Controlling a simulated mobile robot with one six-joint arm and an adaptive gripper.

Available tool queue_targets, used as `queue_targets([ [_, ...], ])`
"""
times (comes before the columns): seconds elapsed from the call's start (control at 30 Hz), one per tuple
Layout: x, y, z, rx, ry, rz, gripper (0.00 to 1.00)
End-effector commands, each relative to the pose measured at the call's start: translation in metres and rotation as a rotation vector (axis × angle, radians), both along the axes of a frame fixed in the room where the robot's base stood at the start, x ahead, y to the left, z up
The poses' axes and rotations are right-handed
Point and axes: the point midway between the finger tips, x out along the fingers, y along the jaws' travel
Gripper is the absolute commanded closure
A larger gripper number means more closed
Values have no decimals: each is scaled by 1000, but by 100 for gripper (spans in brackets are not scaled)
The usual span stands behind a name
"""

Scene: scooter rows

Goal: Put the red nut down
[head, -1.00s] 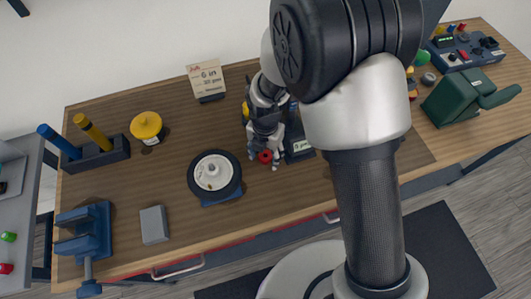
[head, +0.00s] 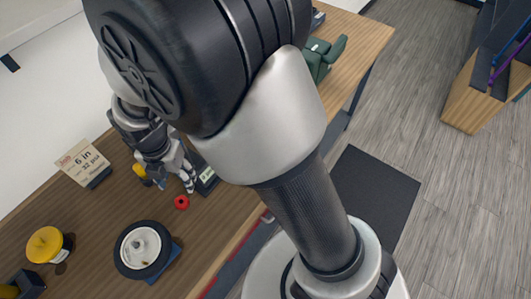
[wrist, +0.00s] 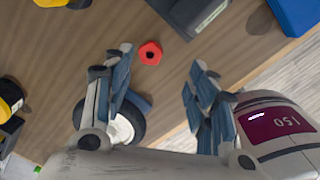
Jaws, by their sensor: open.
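The red nut (head: 181,202) lies on the wooden bench top, between the black wheel and a dark box. In the wrist view the nut (wrist: 150,53) shows whole, with a dark hole in its middle, on bare wood just beyond my fingertips. My gripper (head: 185,180) is above the bench, close to the nut. In the wrist view my gripper (wrist: 161,58) has its two fingers spread wide with nothing between them. The nut appears apart from both fingers.
The wheel (head: 143,248) on a blue base is left of the nut. A dark box (head: 204,178) with a pale label is close on the right. A yellow-topped pot (head: 46,245) and a sign card (head: 84,160) stand farther left. Bare wood surrounds the nut.

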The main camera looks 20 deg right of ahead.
Motion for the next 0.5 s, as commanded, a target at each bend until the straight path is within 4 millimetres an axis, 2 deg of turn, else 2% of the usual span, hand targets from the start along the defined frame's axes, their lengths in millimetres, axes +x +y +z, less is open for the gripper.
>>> queue_targets([
  [0.03, 3, -15, 25, 20, -25, -138, 47],
  [0.2, -12, -78, 100, 101, -81, -751, 47],
  [0.27, -23, -99, 123, 138, -97, -973, 47],
  [0.4, -58, -146, 163, 241, -124, -1490, 47],
  [0.5, -87, -173, 182, 329, -135, -1842, 47],
])
